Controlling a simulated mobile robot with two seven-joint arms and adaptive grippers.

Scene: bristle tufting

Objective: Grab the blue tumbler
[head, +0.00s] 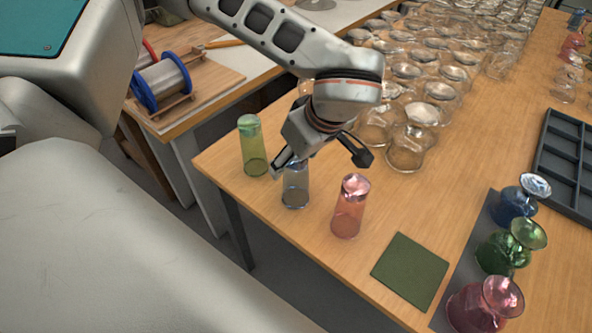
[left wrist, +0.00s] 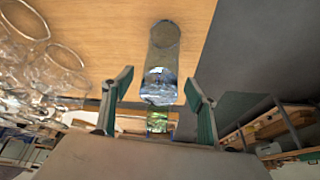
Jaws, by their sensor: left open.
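The blue tumbler (head: 295,192) is a pale blue clear glass on the wooden table near its front edge, between a green and a pink tumbler. My left gripper (head: 320,162) is open and empty, just above it, and one finger overlaps the tumbler's top in the head view. In the left wrist view the blue tumbler (left wrist: 162,75) shows between and beyond the two open fingers of the gripper (left wrist: 158,85). I cannot tell whether a finger touches it. My right gripper is not in view.
The green tumbler (head: 253,150) stands left and the pink tumbler (head: 350,208) right of the blue one. Many clear glasses (head: 410,140) crowd behind the gripper. A green square mat (head: 409,271), coloured goblets (head: 497,250) and a dark tray (head: 566,160) lie to the right.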

